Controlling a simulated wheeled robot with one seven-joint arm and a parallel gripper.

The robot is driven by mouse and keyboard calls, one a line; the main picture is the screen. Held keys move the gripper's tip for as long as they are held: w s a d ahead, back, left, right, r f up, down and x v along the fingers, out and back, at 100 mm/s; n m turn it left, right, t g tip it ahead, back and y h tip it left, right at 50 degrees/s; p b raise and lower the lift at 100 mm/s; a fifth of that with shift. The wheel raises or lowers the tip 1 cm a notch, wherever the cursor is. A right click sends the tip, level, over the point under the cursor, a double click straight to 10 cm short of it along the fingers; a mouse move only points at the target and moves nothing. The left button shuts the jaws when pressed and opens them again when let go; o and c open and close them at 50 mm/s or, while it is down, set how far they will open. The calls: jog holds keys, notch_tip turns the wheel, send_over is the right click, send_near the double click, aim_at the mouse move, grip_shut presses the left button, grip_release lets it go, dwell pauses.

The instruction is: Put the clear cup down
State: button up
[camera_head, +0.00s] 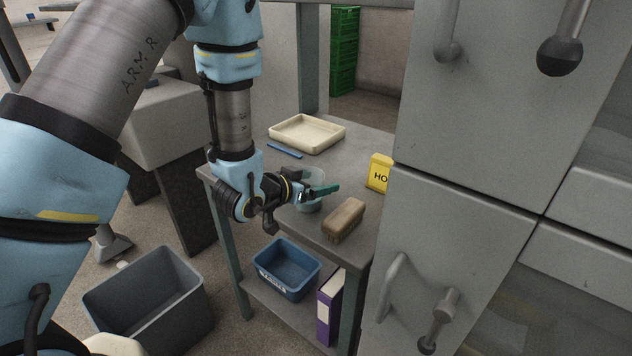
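The clear cup (309,206) is a small see-through vessel at the near left part of the grey table (350,146). It looks upright. My gripper (318,190) reaches in from the left with its green fingers level across the cup, and looks shut on it. The near finger covers part of the cup's side, and the far finger is mostly hidden. The cup's base is low over the tabletop; I cannot tell whether it touches.
A brown brush-like block (344,220) lies just right of the cup. A yellow box (379,173) stands behind it by the grey cabinet (470,130). A cream tray (307,134) and blue pen (285,151) lie farther back. A blue bin (290,270) and purple binder (329,308) are on the lower shelf.

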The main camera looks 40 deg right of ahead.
jog(key=shift+o, duration=0.6)
jog(key=shift+r, duration=0.1)
jog(key=shift+r, duration=0.1)
jog(key=v, duration=0.6)
jog(key=shift+a+r, duration=0.15)
jog(key=shift+r, duration=0.05)
jog(key=p+v, duration=0.2)
jog(key=p, duration=0.4)
jog(key=shift+a+r+p, duration=0.25)
jog(key=shift+r+p, duration=0.05)
jog(key=shift+p, duration=0.1)
jog(key=p+v, duration=0.3)
jog(key=p, duration=0.1)
jog(key=shift+s+f, duration=0.1)
jog(key=shift+f, duration=0.15)
